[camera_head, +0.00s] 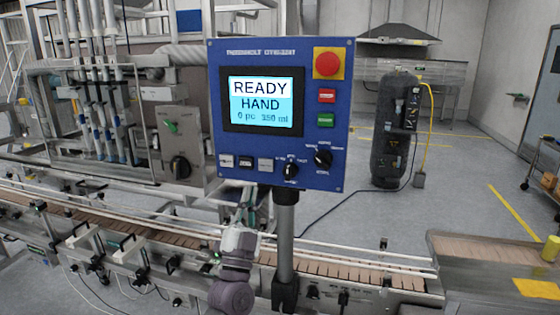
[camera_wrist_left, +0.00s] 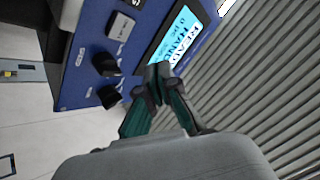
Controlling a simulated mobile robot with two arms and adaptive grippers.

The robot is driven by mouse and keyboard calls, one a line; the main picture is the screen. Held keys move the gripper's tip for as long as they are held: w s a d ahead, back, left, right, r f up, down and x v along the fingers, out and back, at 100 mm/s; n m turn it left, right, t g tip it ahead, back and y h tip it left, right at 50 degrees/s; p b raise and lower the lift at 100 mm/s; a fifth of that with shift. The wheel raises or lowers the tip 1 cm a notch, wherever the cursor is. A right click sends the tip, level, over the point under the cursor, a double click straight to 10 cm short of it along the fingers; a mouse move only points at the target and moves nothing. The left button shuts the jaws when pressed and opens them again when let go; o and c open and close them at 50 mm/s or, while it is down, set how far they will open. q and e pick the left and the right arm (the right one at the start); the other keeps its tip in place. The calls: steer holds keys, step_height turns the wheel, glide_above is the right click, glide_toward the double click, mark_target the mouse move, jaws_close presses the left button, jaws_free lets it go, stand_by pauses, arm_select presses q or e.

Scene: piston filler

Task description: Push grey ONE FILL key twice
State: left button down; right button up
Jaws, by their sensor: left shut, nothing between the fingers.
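The blue control panel (camera_head: 282,115) stands on a grey post. Its screen (camera_head: 262,103) reads READY, HAND and 0 pc. A row of small keys is at its lower left, with a grey key (camera_head: 265,164) at the right end, beside the black knobs. Their lettering is too small to read. What looks like the same grey key shows in the left wrist view (camera_wrist_left: 122,25). My left gripper (camera_wrist_left: 156,80) is shut and empty, its tips near the panel and apart from that key in the picture. In the head view it is below the panel's lower edge (camera_head: 246,198). My right gripper is out of view.
Two black knobs (camera_head: 291,171) (camera_head: 323,157) sit right of the keys. A red emergency button (camera_head: 328,64) and smaller red and green buttons are on the panel's right side. The conveyor (camera_head: 340,268) runs below, and the post (camera_head: 286,235) stands beside my left arm.

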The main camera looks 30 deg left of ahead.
mark_target(266, 165)
arm_select(q)
steer(key=shift+s+r+t+y, duration=0.25)
steer(key=shift+r+t+y, duration=0.05)
steer(key=shift+r, duration=0.7)
steer(key=shift+w, duration=0.1)
steer(key=shift+w+a+b, duration=0.3)
steer(key=shift+w+b, duration=0.45)
steer(key=shift+w, duration=0.65)
steer(key=shift+w+a+b, duration=0.35)
steer(key=shift+w+b, duration=0.4)
steer(key=shift+w, duration=0.65)
steer(key=shift+w+a+b, duration=0.3)
steer(key=shift+w+b, duration=0.45)
steer(key=shift+w, duration=0.65)
steer(key=shift+w, duration=0.1)
steer(key=shift+w+a, duration=0.1)
steer(key=shift+w, duration=0.2)
